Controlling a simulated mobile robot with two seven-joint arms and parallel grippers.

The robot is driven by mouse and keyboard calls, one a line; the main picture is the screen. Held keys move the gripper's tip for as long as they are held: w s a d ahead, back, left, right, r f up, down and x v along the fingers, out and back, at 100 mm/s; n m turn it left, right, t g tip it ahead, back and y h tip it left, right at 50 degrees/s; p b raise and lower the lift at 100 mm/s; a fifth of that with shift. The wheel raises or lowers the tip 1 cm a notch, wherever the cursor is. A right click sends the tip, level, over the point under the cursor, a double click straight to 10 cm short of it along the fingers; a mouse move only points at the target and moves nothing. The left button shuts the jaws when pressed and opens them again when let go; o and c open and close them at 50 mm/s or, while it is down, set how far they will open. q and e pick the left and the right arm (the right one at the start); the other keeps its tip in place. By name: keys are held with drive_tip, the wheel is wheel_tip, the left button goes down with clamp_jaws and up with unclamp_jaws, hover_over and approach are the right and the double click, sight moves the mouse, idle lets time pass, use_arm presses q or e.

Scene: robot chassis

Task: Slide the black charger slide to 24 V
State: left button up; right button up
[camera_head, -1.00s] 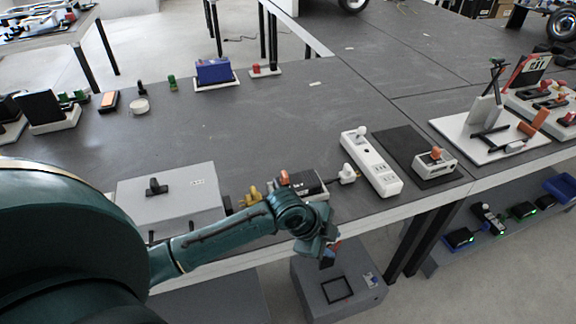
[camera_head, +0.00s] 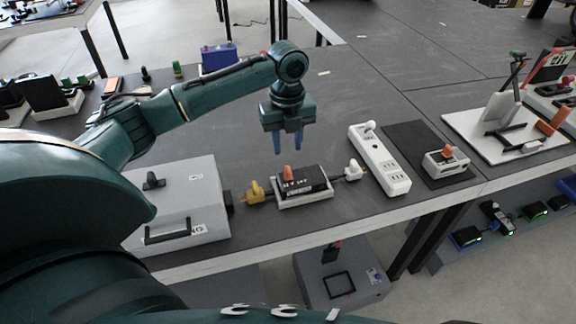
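The black charger (camera_head: 315,178) sits in a white base near the table's front edge, with white markings on top too small to read surely. Its orange slide knob (camera_head: 288,173) stands up near the left end of the charger. A yellow plug (camera_head: 255,191) is at its left and a white plug (camera_head: 353,170) at its right. My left gripper (camera_head: 288,145) points down above and just behind the charger, its two blue fingers apart with nothing between them. It does not appear to touch the knob. My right gripper is out of view.
A grey box (camera_head: 205,200) with a black handle stands left of the charger. A white power strip (camera_head: 378,160) and a small white switch unit (camera_head: 447,162) on a black mat (camera_head: 402,135) lie right. The table behind the gripper is mostly clear.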

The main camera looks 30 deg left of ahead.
sight(288, 169)
use_arm(q)
wheel_tip(288, 169, down, 8)
drive_tip(key=shift+f, duration=0.2)
clamp_jaws()
idle(0.4)
